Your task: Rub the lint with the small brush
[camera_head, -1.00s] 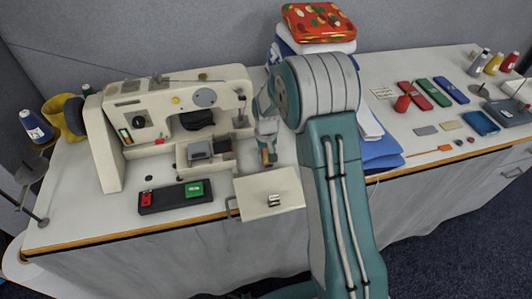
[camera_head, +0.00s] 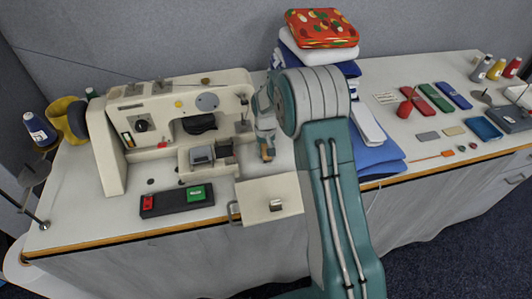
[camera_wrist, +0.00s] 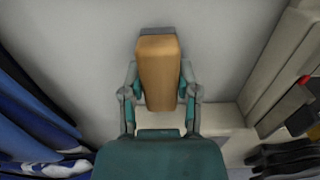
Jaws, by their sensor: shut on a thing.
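My gripper (camera_head: 265,134) is right of the cream sewing machine (camera_head: 110,160), its jaws pointing down over the white table. In the wrist view my gripper (camera_wrist: 160,97) is shut on the small brush (camera_wrist: 158,72), with one finger on each side of its tan wooden body. A dark grey strip shows at the brush's far end. The brush also shows as a small orange-brown block in the head view (camera_head: 267,154). I cannot tell whether it touches the table. I cannot make out any lint on the pale surface.
A stack of folded cloths (camera_head: 378,158) stands close to the right of my gripper, with a red patterned bundle (camera_head: 320,28) on top. A cream panel (camera_head: 255,207) juts past the front edge. A black switch box (camera_head: 177,200) lies front left.

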